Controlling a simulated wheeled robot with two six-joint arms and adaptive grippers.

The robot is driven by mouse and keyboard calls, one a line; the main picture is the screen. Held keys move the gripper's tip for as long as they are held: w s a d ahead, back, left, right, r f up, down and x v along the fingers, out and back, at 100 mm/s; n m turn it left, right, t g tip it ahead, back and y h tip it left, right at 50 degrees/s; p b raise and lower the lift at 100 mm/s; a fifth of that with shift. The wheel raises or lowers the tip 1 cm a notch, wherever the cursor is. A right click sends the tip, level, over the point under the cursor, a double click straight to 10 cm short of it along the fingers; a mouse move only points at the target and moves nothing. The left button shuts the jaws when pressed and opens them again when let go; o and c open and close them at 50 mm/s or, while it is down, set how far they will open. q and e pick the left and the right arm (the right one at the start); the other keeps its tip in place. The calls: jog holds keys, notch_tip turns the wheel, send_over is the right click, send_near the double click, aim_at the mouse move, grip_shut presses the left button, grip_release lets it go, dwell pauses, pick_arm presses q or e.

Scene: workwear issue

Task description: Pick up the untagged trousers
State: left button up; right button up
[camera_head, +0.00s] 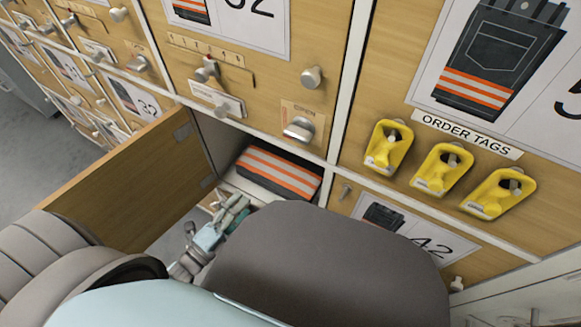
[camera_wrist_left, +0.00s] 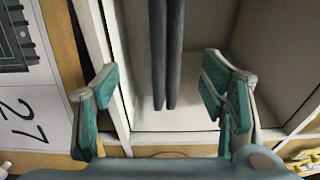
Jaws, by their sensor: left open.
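Folded dark trousers with orange and pale stripes (camera_head: 278,171) lie inside an open locker compartment in the head view. No tag shows on the part I can see. In the left wrist view, two dark grey fabric layers (camera_wrist_left: 168,55) show edge-on inside the white compartment. My left gripper (camera_head: 232,212) is at the compartment's mouth, in front of the trousers. Its teal-padded fingers (camera_wrist_left: 160,88) are open and apart, one on each side of the dark layers in that picture, with nothing held. My right gripper is not in view. My own arm hides the compartment's lower front.
The open wooden door (camera_head: 125,180) stands to the left of the compartment. Closed lockers with knobs and picture labels surround it. Several yellow order tags (camera_head: 388,148) hang at right. A door labelled 42 (camera_head: 410,228) is at lower right.

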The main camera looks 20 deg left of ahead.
aim_at(272, 173)
pick_arm(q)
jog(key=x, duration=0.4)
jog(key=b+x, duration=0.1)
jog(key=x, duration=0.3)
jog(key=r+b+x, duration=0.1)
jog(key=x, duration=0.4)
jog(key=shift+r, duration=0.1)
grip_shut()
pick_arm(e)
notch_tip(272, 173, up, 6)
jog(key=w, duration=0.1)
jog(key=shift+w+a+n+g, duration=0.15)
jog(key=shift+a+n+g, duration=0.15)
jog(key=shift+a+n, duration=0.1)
